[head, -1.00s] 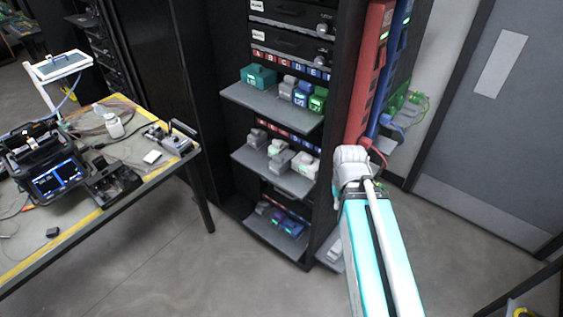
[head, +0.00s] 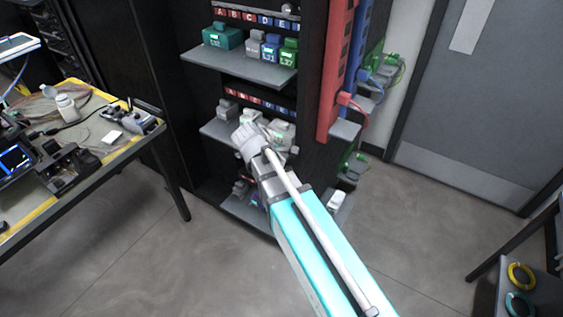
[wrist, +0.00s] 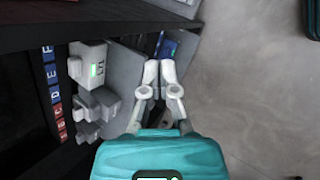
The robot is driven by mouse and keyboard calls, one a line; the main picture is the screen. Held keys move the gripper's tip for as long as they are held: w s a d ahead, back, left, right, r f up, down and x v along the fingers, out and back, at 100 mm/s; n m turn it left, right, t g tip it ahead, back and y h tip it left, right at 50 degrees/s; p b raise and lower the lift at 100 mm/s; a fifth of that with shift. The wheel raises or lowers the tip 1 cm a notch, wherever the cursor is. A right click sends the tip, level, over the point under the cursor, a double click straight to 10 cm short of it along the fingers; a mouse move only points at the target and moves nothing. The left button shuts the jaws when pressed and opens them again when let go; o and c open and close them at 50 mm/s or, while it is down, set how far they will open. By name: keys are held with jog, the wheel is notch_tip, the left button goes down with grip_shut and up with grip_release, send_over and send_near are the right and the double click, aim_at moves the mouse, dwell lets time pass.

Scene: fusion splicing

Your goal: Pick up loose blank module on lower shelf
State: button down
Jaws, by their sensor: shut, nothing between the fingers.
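My gripper (wrist: 158,76) is shut and empty in the wrist view, its two pale fingers together in front of the shelf edges. In the head view its pale end (head: 248,140) covers part of the middle shelf (head: 218,131). Grey modules stand on that shelf: one at the left (head: 228,109) and a light one (head: 283,134) at the right. In the wrist view, grey modules (wrist: 90,64) are left of my fingers, apart from them. On the lowest shelf (head: 245,212) a grey module (head: 240,188) shows, partly hidden by my arm. I cannot tell which module is the loose blank.
The upper shelf (head: 240,69) holds a teal module (head: 222,36) and several others. A red vertical strip (head: 333,75) runs up the rack's right side. The workbench (head: 110,152) is at left. The floor between bench and arm is clear.

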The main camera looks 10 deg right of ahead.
jog(key=w+a+f+n+t+h+b, duration=0.1)
jog(key=w+a+f+n+t+b, duration=0.1)
jog(key=a+n+b, duration=0.2)
jog(key=w+a+f+n+t+b, duration=0.2)
jog(key=a+n+b, duration=0.2)
jog(key=a, duration=0.5)
jog(key=w+a+f+n+t+h+b, duration=0.1)
jog(key=w+a+n+t+b, duration=0.1)
jog(key=a+n, duration=0.4)
jog(key=shift+a+f+n+t+h+b, duration=0.35)
jog(key=shift+a+t+b, duration=0.25)
jog(key=shift+b, duration=0.65)
